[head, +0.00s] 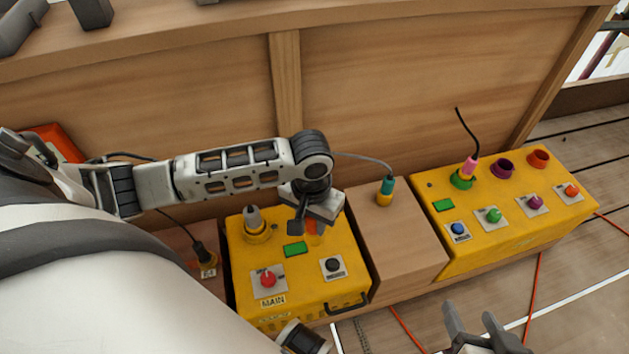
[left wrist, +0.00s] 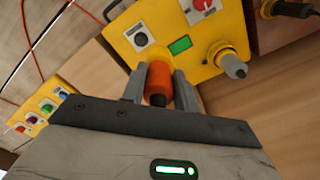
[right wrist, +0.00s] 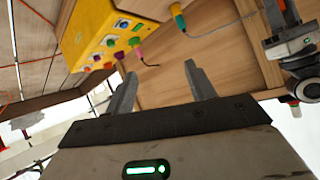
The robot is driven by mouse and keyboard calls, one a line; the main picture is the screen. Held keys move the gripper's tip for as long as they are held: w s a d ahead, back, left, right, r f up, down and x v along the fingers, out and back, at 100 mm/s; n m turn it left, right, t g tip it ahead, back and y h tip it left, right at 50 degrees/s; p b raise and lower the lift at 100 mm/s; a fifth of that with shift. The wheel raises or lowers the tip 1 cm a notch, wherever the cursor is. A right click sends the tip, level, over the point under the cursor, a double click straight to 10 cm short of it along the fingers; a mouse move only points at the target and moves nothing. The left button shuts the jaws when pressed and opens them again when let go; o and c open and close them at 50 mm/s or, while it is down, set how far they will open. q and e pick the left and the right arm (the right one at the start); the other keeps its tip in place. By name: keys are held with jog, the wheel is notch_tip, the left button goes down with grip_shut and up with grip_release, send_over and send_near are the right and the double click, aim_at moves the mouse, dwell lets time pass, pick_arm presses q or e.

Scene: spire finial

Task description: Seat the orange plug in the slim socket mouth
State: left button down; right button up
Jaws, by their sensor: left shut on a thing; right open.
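My left gripper (head: 308,222) is shut on the orange plug (left wrist: 158,80), whose sides lie between the two fingers in the left wrist view. In the head view the plug (head: 316,229) shows only partly beneath the gripper, over the back right of the yellow MAIN box (head: 345,292). I cannot tell whether it touches the box, and any socket under it is hidden. No socket is clearly identifiable as the slim mouth; purple (head: 502,168) and orange (head: 538,158) open sockets stand on the right yellow box. My right gripper (head: 478,322) is open and empty near the bottom edge.
A grey plug (head: 253,217) stands in the MAIN box's yellow socket. A teal plug (head: 387,188) is on the wooden block (head: 405,245). A pink plug (head: 469,166) with a black cable stands in a green socket (head: 461,180). A wooden panel (head: 400,80) rises behind.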

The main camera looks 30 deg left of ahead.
pick_arm(q)
jog(key=w+a+f+b, duration=0.2)
jog(key=w+f+b, duration=0.1)
jog(key=f, duration=0.1)
jog(key=w+a+f+b, duration=0.3)
jog(key=w+f+b, duration=0.1)
jog(key=w+a+f+b, duration=0.2)
jog(key=w+f+b, duration=0.2)
jog(key=shift+w+a+f, duration=0.15)
jog(key=shift+a+f, duration=0.05)
jog(key=shift+f, duration=0.4)
jog(key=shift+r, duration=0.15)
pick_arm(e)
jog(key=a+r+t+y, duration=0.1)
jog(key=a+r+m+t+y, duration=0.1)
jog(key=r, duration=0.1)
jog(key=a+r+t+y, duration=0.1)
jog(key=r, duration=0.1)
jog(key=shift+w+m+t+y, duration=0.3)
jog(key=shift+m+t+y, duration=0.1)
pick_arm(q)
jog(key=c, duration=1.1)
grip_release()
